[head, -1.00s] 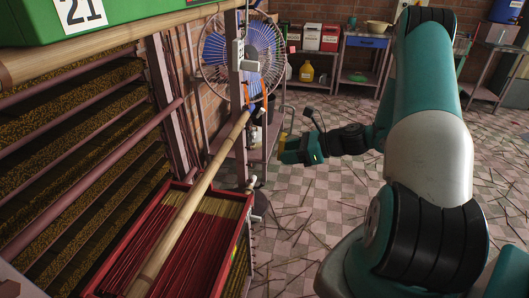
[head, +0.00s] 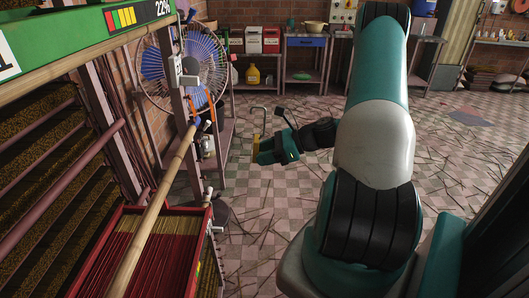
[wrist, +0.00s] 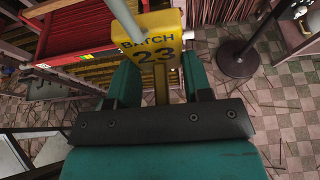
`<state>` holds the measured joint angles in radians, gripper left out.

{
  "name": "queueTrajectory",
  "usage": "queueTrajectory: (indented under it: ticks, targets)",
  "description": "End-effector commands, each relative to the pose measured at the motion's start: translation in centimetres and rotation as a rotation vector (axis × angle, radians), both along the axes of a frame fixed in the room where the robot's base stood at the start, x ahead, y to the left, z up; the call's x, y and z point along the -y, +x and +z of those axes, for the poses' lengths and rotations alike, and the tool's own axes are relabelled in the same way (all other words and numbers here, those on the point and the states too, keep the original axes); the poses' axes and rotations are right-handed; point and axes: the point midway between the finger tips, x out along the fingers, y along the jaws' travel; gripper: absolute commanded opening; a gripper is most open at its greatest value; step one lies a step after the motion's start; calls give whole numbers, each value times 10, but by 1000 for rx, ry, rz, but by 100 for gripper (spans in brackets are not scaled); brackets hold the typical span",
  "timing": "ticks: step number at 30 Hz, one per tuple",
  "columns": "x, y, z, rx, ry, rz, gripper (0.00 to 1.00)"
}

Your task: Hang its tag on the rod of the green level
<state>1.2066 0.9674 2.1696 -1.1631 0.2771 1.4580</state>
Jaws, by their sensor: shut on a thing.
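My gripper (head: 275,152) is shut on a yellow tag (wrist: 160,35) that reads "BATCH 23" in the wrist view. The tag shows edge-on in the head view (head: 256,142), with a thin metal hook (head: 260,109) above it. The gripper hangs in open air, right of the rack and apart from it. A bamboo rod (head: 153,208) with a blue end slopes over a red tray of sticks. Another bamboo rod (head: 95,62) runs under a green panel (head: 80,40) at the upper left. I cannot tell which rod belongs to the green level.
The red tray (head: 120,212) of incense sticks juts from the rack at lower left. A fan (head: 185,65) stands behind the rack post. A round black stand base (wrist: 237,60) is on the floor. The tiled floor (head: 300,115) beyond my gripper has loose sticks but is otherwise clear.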

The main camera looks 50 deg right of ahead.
Motion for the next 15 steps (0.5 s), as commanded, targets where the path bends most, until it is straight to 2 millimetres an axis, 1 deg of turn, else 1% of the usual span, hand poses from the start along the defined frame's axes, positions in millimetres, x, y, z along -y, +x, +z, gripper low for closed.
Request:
queueTrajectory:
  ticks: [4,15]
  targets:
    - [3,-4,1,0,0,-1,22]
    - [23,-29,1,-1,0,-2,22]
